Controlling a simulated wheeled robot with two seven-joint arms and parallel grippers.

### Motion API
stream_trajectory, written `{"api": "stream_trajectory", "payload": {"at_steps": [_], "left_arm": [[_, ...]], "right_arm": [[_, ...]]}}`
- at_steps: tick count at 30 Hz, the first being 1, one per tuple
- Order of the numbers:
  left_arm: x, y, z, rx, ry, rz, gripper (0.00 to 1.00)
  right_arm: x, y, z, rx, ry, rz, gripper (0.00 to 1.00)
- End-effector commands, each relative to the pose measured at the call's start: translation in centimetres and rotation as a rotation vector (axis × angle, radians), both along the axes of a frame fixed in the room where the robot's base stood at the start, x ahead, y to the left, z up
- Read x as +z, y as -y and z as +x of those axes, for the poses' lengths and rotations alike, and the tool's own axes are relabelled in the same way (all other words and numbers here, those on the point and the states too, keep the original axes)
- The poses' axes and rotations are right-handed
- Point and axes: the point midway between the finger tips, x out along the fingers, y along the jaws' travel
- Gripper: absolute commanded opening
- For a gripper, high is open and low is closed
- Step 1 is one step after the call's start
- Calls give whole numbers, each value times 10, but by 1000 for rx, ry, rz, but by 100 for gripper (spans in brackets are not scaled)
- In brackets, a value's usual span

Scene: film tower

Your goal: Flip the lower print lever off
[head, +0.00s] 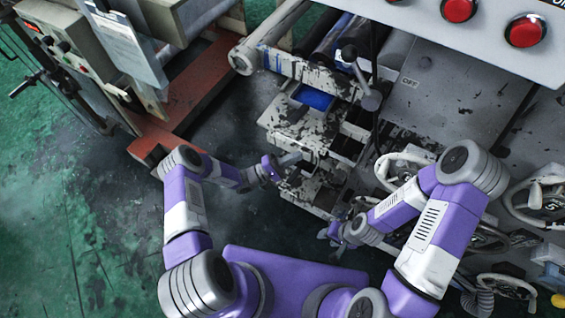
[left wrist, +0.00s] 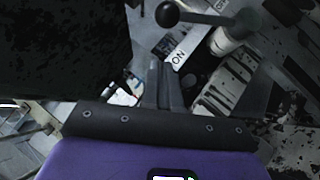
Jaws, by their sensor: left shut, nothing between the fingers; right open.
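In the left wrist view a lever with a dark ball knob (left wrist: 167,14) points left, above an ON label (left wrist: 179,57). I cannot tell whether it is the same lever. My left gripper (head: 288,160) is shut and empty beside the machine's stepped front, below and left of the lever in the head view. Its fingers (left wrist: 165,88) point toward the ON label, apart from the knob. My right gripper (head: 328,236) is open, low before the machine.
Red push buttons (head: 458,10) line the panel at top right. White handwheels (head: 408,165) stick out on the right, close to my right arm. A red-based machine (head: 185,100) stands at upper left. The green floor (head: 50,220) at left is clear.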

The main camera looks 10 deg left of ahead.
Motion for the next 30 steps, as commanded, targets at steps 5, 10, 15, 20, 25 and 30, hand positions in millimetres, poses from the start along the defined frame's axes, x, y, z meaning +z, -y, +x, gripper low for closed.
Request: {"api": "stream_trajectory", "payload": {"at_steps": [5, 10, 15, 20, 25, 30], "left_arm": [[16, 28, 6, -4, -1, -2, 0], [26, 44, -1, -2, 1, 0, 0], [28, 49, -3, 0, 1, 0, 0], [28, 50, -3, 0, 1, 0, 0], [29, 49, -3, 0, 2, 2, 0], [33, 51, -4, -1, 8, 23, 0]], "right_arm": [[1, 0, 0, 0, 0, 0, 43], [2, 0, 0, 0, 0, 0, 43], [2, 0, 0, 0, 0, 0, 43], [2, 0, 0, 0, 0, 0, 43], [3, 0, 0, 0, 0, 0, 43], [10, 0, 0, 0, 0, 0, 43]]}}
